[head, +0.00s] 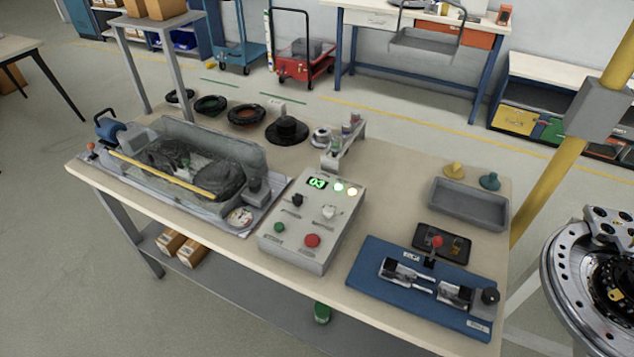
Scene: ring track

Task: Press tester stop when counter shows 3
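The tester (300,255) is a light grey box with a sloped panel in the middle of the bench. Its counter (317,183) shows green digits that read 03. Lit lamps (345,188) glow beside the counter, one greenish and one yellowish. Two dark and light knobs sit mid-panel. A green button (279,227) is at the panel's lower left and a red button (312,240) at its lower right. Nothing touches either button. Neither gripper shows in the head view.
A clear-covered machine (200,165) with a yellow bar stands left of the tester. A blue fixture (420,290) with a red-knobbed lever stands right. A grey tray (470,203) and black coils (210,105) lie behind. A yellow post (545,195) rises beyond the bench's right end.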

